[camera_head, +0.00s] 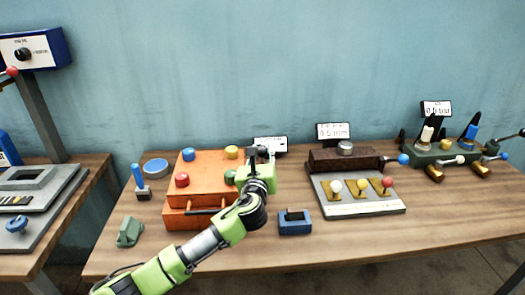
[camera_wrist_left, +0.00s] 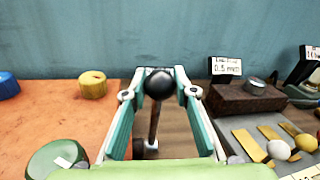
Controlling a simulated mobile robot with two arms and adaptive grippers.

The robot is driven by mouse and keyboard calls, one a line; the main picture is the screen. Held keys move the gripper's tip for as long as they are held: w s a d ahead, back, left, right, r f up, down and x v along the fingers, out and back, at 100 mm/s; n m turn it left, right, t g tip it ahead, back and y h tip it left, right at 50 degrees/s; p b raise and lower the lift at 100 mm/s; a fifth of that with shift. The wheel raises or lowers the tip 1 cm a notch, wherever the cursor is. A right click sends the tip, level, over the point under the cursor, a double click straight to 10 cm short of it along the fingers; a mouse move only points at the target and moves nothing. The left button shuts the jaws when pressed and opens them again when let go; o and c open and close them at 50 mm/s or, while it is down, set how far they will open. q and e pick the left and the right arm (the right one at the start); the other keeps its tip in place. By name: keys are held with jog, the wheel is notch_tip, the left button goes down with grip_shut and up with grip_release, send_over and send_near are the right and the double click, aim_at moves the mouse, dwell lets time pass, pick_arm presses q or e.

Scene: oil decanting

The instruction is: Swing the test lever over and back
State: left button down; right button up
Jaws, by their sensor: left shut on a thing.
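The test lever has a black ball knob (camera_wrist_left: 160,84) on a thin brown shaft that runs down to a small pale fitting. In the left wrist view it stands upright between the fingers. My left gripper (camera_head: 262,155) is at the right edge of the orange box (camera_head: 207,164), with its fingers on both sides of the lever just below the knob. In the left wrist view the gripper (camera_wrist_left: 160,93) is shut on the lever. In the head view the gripper hides most of the lever. My right gripper is not in view.
The box top carries blue (camera_head: 188,154), yellow (camera_head: 231,152), red (camera_head: 182,180) and green knobs. A blue block (camera_head: 295,223) lies in front. A dark brown block (camera_head: 345,160) and a grey panel with coloured balls (camera_head: 362,207) stand to the right. The front right of the table is clear.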

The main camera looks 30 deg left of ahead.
pick_arm(q)
jog(key=shift+s+d+f+p, duration=0.2)
jog(key=shift+s+d+p, duration=0.4)
jog(key=shift+s, duration=0.1)
jog(key=s+d+f+t+b, duration=0.1)
jog(key=s+d+f+b, duration=0.1)
jog(key=s+d+f, duration=0.2)
jog(key=shift+s+d+f+b, duration=0.35)
jog(key=shift+s+f, duration=0.7)
jog(key=shift+s, duration=1.05)
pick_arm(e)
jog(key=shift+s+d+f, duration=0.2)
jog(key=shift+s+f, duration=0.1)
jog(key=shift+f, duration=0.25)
pick_arm(q)
jog(key=c, duration=1.6)
grip_release()
jog(key=shift+c, duration=0.2)
jog(key=shift+w, duration=0.1)
jog(key=shift+r+y, duration=0.15)
jog(key=shift+y, duration=0.15)
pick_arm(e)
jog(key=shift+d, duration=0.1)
